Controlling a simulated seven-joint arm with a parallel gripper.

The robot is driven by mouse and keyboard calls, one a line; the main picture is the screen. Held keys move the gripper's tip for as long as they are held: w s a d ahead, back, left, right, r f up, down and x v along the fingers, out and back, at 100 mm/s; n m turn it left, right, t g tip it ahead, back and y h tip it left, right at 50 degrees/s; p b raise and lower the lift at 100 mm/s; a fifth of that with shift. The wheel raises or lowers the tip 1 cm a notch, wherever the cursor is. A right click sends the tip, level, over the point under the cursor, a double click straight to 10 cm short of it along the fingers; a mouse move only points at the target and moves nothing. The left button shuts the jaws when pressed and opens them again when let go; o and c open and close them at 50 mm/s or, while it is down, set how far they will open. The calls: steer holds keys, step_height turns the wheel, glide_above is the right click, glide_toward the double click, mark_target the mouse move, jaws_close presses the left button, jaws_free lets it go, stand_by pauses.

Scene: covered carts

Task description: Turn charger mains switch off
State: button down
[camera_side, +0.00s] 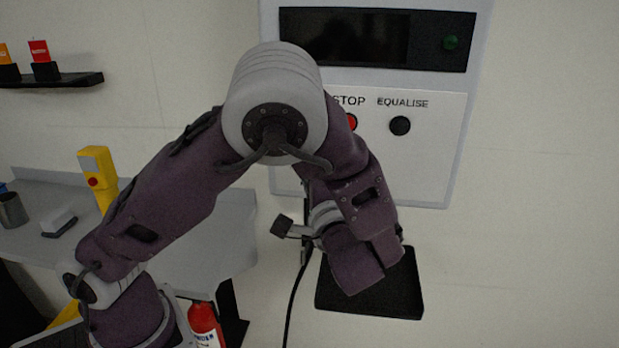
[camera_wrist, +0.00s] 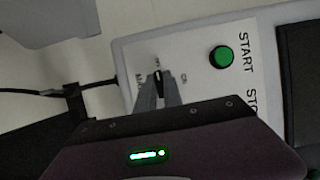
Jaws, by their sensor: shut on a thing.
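The charger panel (camera_side: 420,180) is a pale box on the wall, largely behind my arm in the side view. In the wrist view its face (camera_wrist: 205,85) shows turned sideways. The mains switch (camera_wrist: 158,76) is a small dark knob with small lettering around it, too small to read surely. My gripper (camera_wrist: 158,84) is shut on the switch, its two grey fingers on either side of it. In the side view my arm hides the fingers and the switch.
A green START button (camera_wrist: 221,56) is close to the fingers. A red STOP button (camera_side: 351,121) and a black EQUALISE button (camera_side: 400,125) sit on the panel. A black tray (camera_side: 390,290) is below it, and a dark cable (camera_side: 293,300) hangs down.

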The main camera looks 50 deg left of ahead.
stand_by(0.3)
steer(key=c, duration=1.5)
jaws_free()
steer(key=shift+d, duration=0.1)
steer(key=v, duration=0.7)
steer(key=s+a+n+g+h, duration=0.3)
steer(key=s+a+g+h, duration=0.4)
steer(key=s, duration=0.3)
steer(key=s+d+r+t+h, duration=0.1)
steer(key=s+d+t+h, duration=0.1)
steer(key=h, duration=0.1)
steer(key=s+d+r+n+t+h, duration=0.1)
steer(key=s+d+t+h, duration=0.1)
steer(key=s+d+h, duration=0.1)
steer(key=s+d+r+t+h, duration=0.1)
steer(key=s+d+h, duration=0.2)
steer(key=shift+r+t+h, duration=0.3)
steer(key=shift+r+t, duration=0.1)
